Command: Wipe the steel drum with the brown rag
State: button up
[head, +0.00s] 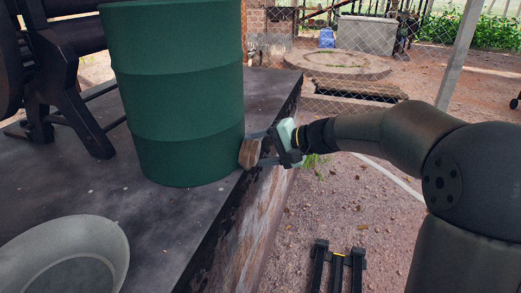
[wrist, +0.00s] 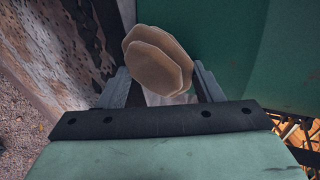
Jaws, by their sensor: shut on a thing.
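The steel drum (head: 185,95) is green with raised ribs and stands upright on a dark worktop; in the wrist view its green wall (wrist: 220,45) fills the right side. The brown rag (head: 249,153) is at the drum's lower right side, by the worktop edge. In the wrist view the rag (wrist: 157,60) is a folded, layered brown pad between the fingers. My gripper (head: 266,142) is shut on the rag, right of the drum. The rag appears against or very close to the drum wall; I cannot tell if it touches.
The dark worktop (head: 95,190) ends at an edge just right of the drum. A grey basin (head: 65,255) sits at its front left, and a black machine (head: 60,75) stands at the back left. Gravel ground and a wire fence (head: 400,60) lie beyond.

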jog(key=shift+s+f, duration=0.2)
jog(key=shift+f, duration=0.1)
jog(key=shift+a+r+p, duration=0.1)
jog(key=shift+r+p, duration=2.05)
jog(key=shift+r, duration=1.8)
jog(key=shift+f+b, duration=0.1)
jog(key=shift+b, duration=0.2)
jog(key=shift+f+b, duration=3.5)
jog(key=shift+f, duration=0.25)
jog(key=shift+s+d+f, duration=0.1)
jog(key=shift+d+f, duration=0.05)
jog(key=shift+d, duration=0.25)
jog(key=shift+s+d+r+b, duration=0.1)
jog(key=shift+s+d+b, duration=0.15)
jog(key=shift+d, duration=1)
jog(key=shift+s+d+r+b, duration=0.1)
jog(key=shift+s+d, duration=0.25)
jog(key=shift+d, duration=0.85)
